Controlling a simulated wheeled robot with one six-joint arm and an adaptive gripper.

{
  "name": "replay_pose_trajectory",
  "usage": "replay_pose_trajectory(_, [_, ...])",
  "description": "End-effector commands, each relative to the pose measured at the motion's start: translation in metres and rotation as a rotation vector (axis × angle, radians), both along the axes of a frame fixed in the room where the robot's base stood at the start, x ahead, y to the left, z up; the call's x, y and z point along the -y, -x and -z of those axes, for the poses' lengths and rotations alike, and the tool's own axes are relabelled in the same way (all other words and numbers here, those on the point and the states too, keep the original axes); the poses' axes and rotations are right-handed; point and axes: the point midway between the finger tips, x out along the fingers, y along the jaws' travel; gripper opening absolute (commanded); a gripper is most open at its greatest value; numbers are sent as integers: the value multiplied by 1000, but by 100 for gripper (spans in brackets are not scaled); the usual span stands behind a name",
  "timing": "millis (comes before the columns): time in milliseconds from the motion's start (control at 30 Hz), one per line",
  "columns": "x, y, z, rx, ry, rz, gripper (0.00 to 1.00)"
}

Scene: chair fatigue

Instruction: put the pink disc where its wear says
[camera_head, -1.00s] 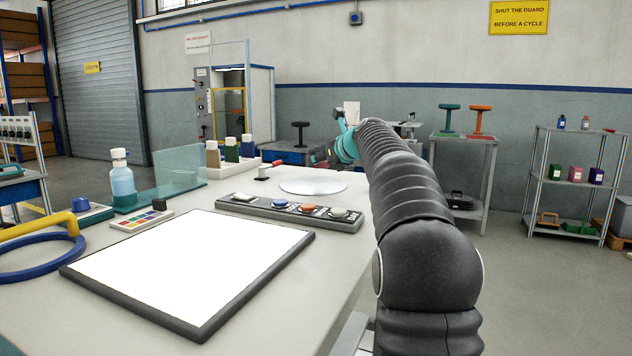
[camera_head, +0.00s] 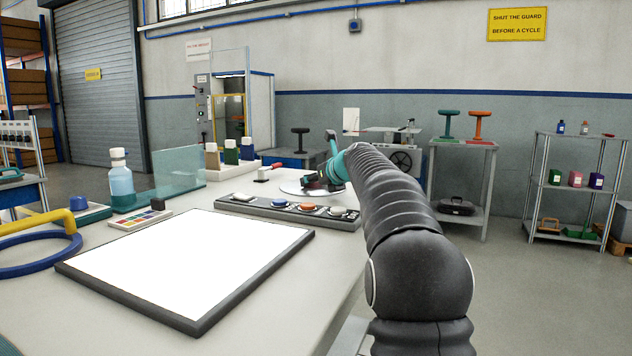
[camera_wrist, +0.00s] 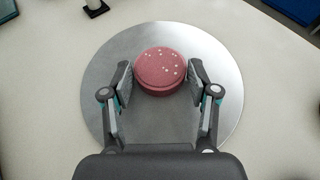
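The pink disc (camera_wrist: 160,68) is a short round puck with several pale specks on its top. In the head view my gripper (camera_head: 318,182) is low over this plate (camera_head: 290,188) at the far end of the table, and the disc is barely visible there.
A bright white panel (camera_head: 190,262) fills the near table. A clear screen (camera_head: 178,172), a blue bottle (camera_head: 121,182) and a colour chart (camera_head: 140,218) stand left. Two stools (camera_head: 478,124) stand on a back table.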

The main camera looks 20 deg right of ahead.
Motion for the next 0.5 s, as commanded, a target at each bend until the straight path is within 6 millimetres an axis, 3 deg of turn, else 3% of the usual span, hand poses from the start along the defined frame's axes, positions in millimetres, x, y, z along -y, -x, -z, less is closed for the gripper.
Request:
replay_pose_trajectory(67, [0,0,0,0,0,0,82])
replay_pose_trajectory(500, [1,6,-5,2,0,1,82])
